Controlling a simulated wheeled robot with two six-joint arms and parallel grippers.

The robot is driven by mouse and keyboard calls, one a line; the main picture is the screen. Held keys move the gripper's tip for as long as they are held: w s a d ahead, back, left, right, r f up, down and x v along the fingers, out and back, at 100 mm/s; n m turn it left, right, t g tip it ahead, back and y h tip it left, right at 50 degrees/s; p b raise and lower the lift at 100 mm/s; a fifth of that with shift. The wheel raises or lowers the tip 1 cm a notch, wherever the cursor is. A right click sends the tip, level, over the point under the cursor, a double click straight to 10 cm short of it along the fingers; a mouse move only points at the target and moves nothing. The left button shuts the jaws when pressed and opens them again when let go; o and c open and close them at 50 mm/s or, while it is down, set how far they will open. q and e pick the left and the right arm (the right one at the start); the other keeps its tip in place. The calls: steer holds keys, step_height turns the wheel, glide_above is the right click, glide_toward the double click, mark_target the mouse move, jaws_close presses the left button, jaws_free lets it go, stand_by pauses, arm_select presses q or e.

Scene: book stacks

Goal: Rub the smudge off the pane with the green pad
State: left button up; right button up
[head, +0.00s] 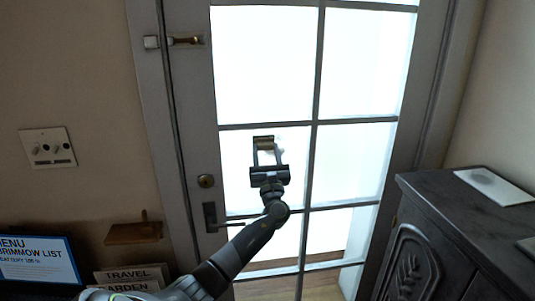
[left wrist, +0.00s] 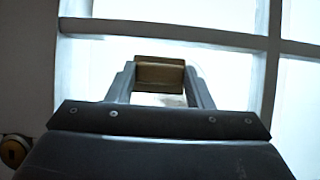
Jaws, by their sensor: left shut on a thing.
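My left gripper (head: 265,147) is shut on the pad (head: 264,140), which looks dark olive-brown here. In the left wrist view the pad (left wrist: 160,76) sits between the two fingertips, in front of the bright glass. The pane (head: 235,155) is in the door's left column, in the row below the top one. A faint grey smudge (head: 281,151) shows just right of the fingers. It also shows between the fingers below the pad in the left wrist view (left wrist: 172,101). I cannot tell whether the pad touches the glass. My right gripper is not in view.
The door has dark glazing bars (head: 313,150), a round lock (head: 206,181) and a lever handle (head: 211,216) left of my arm. A dark carved cabinet (head: 460,235) stands at the right. A small wooden shelf (head: 134,232) and a screen (head: 38,262) are at lower left.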

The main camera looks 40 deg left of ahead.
arm_select(q)
steer(key=shift+w+d+r+b, duration=0.2)
steer(key=shift+w+d+b, duration=0.1)
steer(key=shift+w+b, duration=0.15)
steer(key=w+d+b, duration=0.3)
steer(key=w+d, duration=0.1)
steer(key=w, duration=0.1)
steer(key=shift+d+b, duration=0.1)
steer(key=shift+b, duration=0.25)
steer(key=shift+d+r, duration=0.1)
steer(key=shift+s+d+p, duration=0.75)
steer(key=shift+s+d, duration=0.2)
steer(key=shift+d, duration=0.2)
steer(key=shift+s+d+p, duration=0.7)
steer(key=shift+s+d, duration=0.2)
steer(key=shift+d, duration=0.25)
